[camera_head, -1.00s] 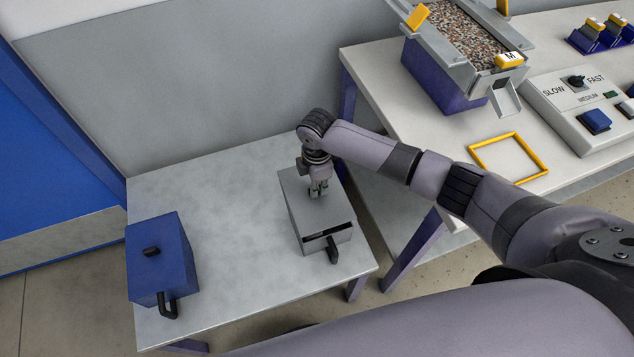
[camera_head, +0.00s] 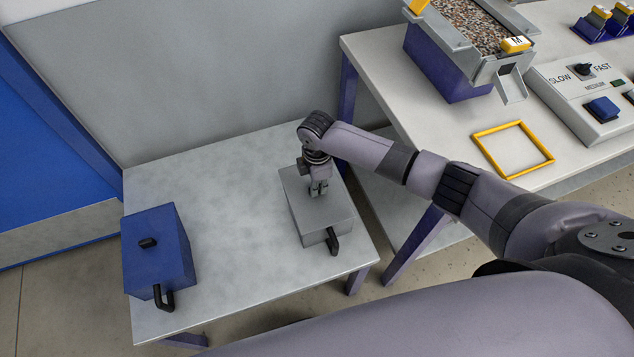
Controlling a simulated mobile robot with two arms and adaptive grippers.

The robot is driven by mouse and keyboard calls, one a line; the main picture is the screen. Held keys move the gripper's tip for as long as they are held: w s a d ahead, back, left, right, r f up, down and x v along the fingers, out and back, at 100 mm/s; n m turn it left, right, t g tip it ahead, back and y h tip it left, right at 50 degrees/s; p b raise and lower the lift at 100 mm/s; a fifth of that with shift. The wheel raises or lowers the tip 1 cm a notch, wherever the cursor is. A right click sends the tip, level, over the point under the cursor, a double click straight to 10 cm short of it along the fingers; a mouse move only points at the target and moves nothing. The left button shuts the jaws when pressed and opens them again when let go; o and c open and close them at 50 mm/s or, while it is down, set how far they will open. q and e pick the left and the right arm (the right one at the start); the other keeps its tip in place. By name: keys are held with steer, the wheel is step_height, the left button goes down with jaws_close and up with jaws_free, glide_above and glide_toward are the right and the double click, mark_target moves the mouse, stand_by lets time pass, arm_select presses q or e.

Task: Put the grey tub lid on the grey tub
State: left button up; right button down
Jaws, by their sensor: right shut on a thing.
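The grey tub (camera_head: 316,238) stands on the right part of the low grey table, with a black handle on its front side. The grey tub lid (camera_head: 325,211) lies over the tub's top, and no dark gap shows along the front edge. My right gripper (camera_head: 319,193) points down at the middle of the lid and is shut on its grip, which the fingers mostly hide. My left gripper is not in view.
A blue tub with a lid (camera_head: 158,248) stands at the left of the low table (camera_head: 235,235). On the white table at the right are a yellow frame (camera_head: 513,149), a hopper of mixed grains (camera_head: 465,30) and a control box (camera_head: 590,100). The low table's middle is clear.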

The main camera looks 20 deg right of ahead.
steer(key=c, duration=1.6)
jaws_free()
steer(key=shift+o, duration=0.2)
steer(key=shift+r, duration=0.1)
step_height(320, 180, up, 12)
